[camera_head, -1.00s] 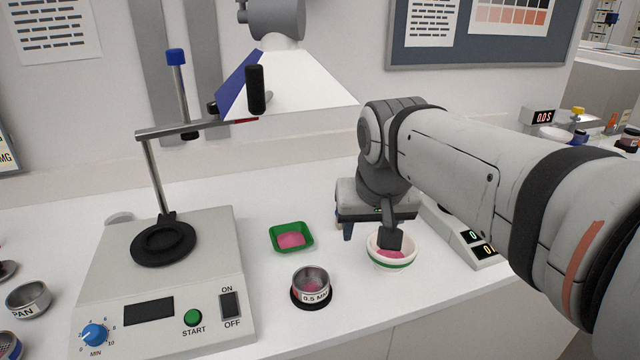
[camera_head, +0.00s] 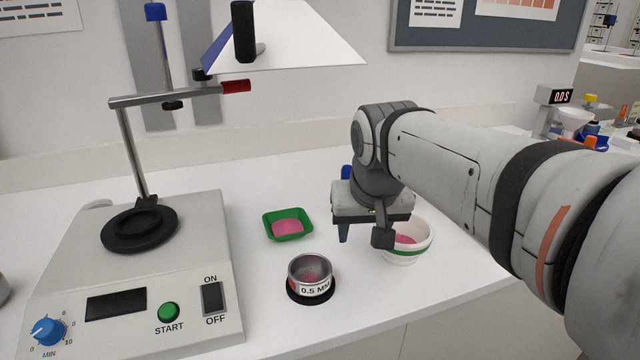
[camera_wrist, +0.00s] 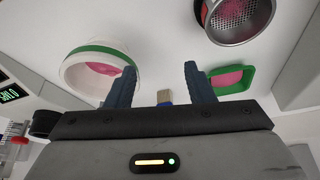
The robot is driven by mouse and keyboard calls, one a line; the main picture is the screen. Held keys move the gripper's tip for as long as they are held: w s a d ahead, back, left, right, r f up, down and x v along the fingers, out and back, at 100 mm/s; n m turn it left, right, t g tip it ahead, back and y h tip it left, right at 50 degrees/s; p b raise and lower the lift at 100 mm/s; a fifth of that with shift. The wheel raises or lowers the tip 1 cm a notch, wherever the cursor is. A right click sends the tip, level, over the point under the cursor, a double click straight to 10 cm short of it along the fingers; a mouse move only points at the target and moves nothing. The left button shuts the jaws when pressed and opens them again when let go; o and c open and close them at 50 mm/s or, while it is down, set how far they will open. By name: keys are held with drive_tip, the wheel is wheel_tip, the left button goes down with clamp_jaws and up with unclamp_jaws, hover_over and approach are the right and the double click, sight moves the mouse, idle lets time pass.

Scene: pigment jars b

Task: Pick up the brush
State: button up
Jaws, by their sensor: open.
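In the wrist view, a small piece with a tan end and a blue part, which looks like the brush (camera_wrist: 164,98), shows between my gripper's fingers (camera_wrist: 160,72). Most of it is hidden behind the gripper body. The fingers are apart and nothing is clamped between them. In the head view, my gripper (camera_head: 344,236) points down over the bench, left of the white bowl (camera_head: 408,251). A blue piece (camera_head: 346,173) stands out behind the gripper there; I cannot tell whether it is the brush.
The bowl with a green band holds pink powder. A green tray (camera_head: 268,228) of pink powder lies left of my gripper. A 0.5 mm sieve (camera_head: 314,288) stands in front on a black ring. A grey machine (camera_head: 215,246) with a stand fills the left.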

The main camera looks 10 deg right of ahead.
sight(347, 176)
drive_tip(key=w, duration=0.9)
drive_tip(key=w+d, duration=0.1)
drive_tip(key=w, duration=0.4)
drive_tip(key=shift+w, duration=0.2)
drive_tip(key=w, duration=0.2)
drive_tip(key=w+f, duration=0.1)
drive_tip(key=w, duration=0.2)
drive_tip(key=shift+f, duration=0.1)
drive_tip(key=shift+c, duration=0.3)
clamp_jaws()
drive_tip(key=shift+d+r, duration=0.1)
drive_tip(key=shift+r, duration=0.3)
